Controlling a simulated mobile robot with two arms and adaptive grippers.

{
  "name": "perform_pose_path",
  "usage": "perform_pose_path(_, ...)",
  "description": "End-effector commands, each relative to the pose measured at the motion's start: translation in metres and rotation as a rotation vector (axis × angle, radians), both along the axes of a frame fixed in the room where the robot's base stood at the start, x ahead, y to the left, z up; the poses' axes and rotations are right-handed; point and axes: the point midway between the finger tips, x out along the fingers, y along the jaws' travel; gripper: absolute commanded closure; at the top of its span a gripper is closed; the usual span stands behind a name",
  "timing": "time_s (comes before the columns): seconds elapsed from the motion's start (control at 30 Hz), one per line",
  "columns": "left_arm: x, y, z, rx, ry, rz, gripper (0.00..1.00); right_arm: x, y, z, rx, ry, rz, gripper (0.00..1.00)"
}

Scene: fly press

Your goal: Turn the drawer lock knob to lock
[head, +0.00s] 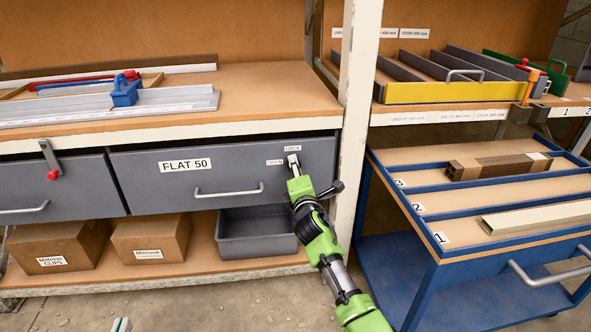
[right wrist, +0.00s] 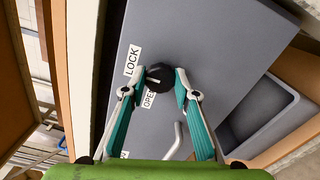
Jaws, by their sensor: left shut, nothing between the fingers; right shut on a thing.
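The drawer lock knob (right wrist: 159,75) is a round black knob with a white mark, on the grey drawer front (head: 230,172) labelled FLAT 50. A LOCK label (right wrist: 132,60) and an OPEN label (right wrist: 149,98) sit beside it. The white mark lies on the knob's side towards the labels; I cannot tell exactly which one it points at. My right gripper (head: 293,161) is shut on the knob, one teal finger on each side, and hides it in the head view. My left gripper (head: 121,325) barely shows at the bottom edge, shut and empty, away from the drawer.
The drawer handle (head: 228,191) is left of my right gripper. A white post (head: 353,120) stands just right of the drawer. A grey bin (head: 255,236) and boxes (head: 150,238) sit on the shelf below. A blue cart (head: 425,240) stands at the right.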

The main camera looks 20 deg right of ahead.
Motion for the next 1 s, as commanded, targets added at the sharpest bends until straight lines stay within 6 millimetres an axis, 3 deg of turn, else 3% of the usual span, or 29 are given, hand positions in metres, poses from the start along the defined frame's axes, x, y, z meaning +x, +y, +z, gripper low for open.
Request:
perform_pose_path(0.53,0.0004,-0.0007,0.0002,-0.002,-0.002,-0.001,1.0,-0.0001,-0.0004,-0.0006,0.028,-0.006,-0.001,1.0)
perform_pose_path(0.57,0.0004,-0.0007,0.0002,-0.002,-0.002,-0.001,1.0,-0.0001,-0.0004,-0.0006,0.028,-0.006,-0.001,0.67)
perform_pose_path(0.6,0.0004,-0.0007,0.0001,-0.002,-0.002,-0.001,1.0,-0.0001,-0.0004,-0.0006,0.028,-0.006,-0.001,0.57)
perform_pose_path(1.0,0.001,-0.0006,-0.0001,-0.001,-0.002,-0.001,1.0,-0.0017,0.0002,-0.0005,0.024,-0.006,0.0,0.55)
